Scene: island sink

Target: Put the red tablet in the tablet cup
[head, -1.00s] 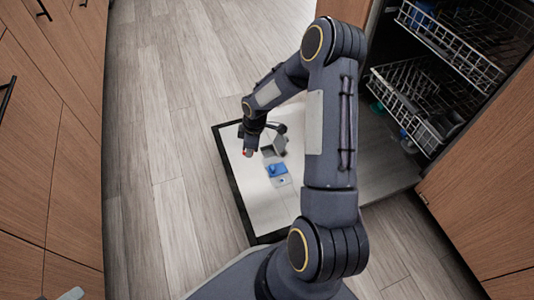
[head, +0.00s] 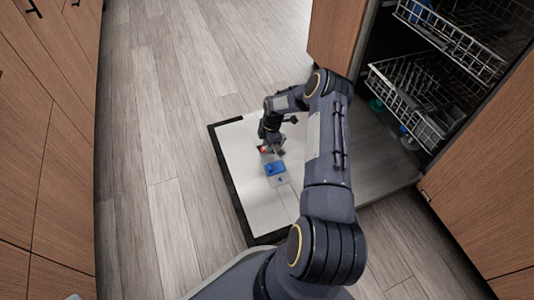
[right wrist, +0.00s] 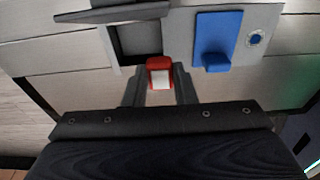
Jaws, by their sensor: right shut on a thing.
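My right gripper (right wrist: 160,82) is shut on the red tablet (right wrist: 160,64), which has a white face, in the right wrist view. The tablet cup (right wrist: 138,42) is a dark square recess in a grey dispenser panel; its grey lid (right wrist: 110,13) stands open. The tablet is at the cup's near right corner in that view; I cannot tell its height above the cup. In the head view my right gripper (head: 265,147) and the red tablet (head: 263,151) are beside the dispenser. My left gripper is not in view.
A blue piece (right wrist: 222,38) and a small round blue-centred part (right wrist: 255,39) are on the panel beside the cup. The dishwasher door (head: 236,150) lies open and flat. Racks (head: 405,100) stand at the right, by a wooden cabinet. Open floor lies to the left.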

